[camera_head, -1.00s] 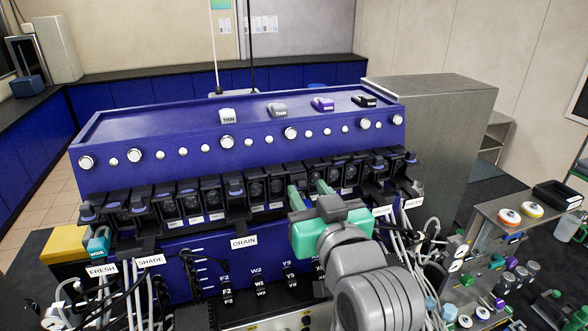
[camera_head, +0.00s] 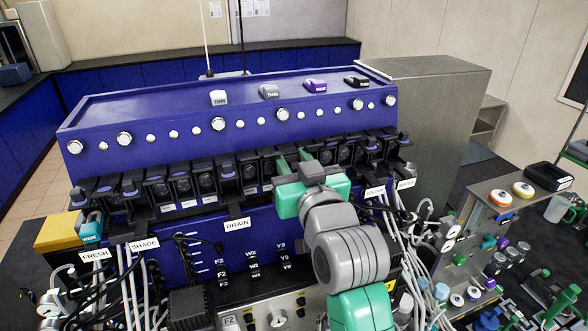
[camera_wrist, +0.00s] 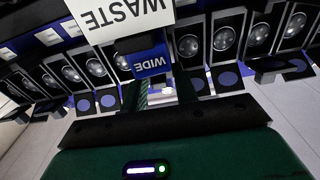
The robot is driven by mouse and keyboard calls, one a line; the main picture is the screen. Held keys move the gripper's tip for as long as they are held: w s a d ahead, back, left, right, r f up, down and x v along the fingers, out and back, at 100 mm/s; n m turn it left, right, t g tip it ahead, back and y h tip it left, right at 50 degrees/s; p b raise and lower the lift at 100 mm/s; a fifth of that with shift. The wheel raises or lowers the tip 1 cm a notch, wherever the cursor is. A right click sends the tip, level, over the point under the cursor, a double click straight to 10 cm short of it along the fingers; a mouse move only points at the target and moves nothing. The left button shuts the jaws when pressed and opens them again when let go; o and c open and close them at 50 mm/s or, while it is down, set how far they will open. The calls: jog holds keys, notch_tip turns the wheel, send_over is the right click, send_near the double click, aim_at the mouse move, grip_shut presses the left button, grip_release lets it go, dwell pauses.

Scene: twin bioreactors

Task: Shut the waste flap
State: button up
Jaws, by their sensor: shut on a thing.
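My gripper (camera_head: 293,161) reaches into the right half of the row of black pump heads on the blue machine. In the wrist view its two green fingers (camera_wrist: 162,94) are closed around a small part beneath a blue block marked WIDE (camera_wrist: 150,63). This part appears to be the waste flap; the fingers hide most of it. The white WASTE label (camera_wrist: 119,16), upside down in the wrist view, is just beyond the block. In the head view, my gripper and arm cover this spot.
Neighbouring pump heads (camera_wrist: 226,38) stand close on both sides, some with black flaps (camera_wrist: 268,66) sticking out. The DRAIN label (camera_head: 237,224) hangs left of my gripper. Pale tubes (camera_head: 405,235) hang at the right. A side bench (camera_head: 497,205) holds loose parts.

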jog(key=shift+f+t+y+b, duration=0.3)
jog(key=shift+f+b, duration=0.5)
jog(key=shift+b, duration=0.35)
jog(key=t+b, duration=0.1)
jog(key=b, duration=0.3)
jog(key=shift+w+a, duration=0.1)
jog(key=shift+r+t+b, duration=0.2)
jog(key=shift+t+b, duration=0.5)
jog(key=shift+b, duration=0.55)
jog(key=shift+r+b, duration=0.25)
jog(key=shift+b, duration=0.1)
jog(key=shift+r, duration=0.15)
jog(key=o, duration=0.7)
jog(key=shift+c, duration=0.2)
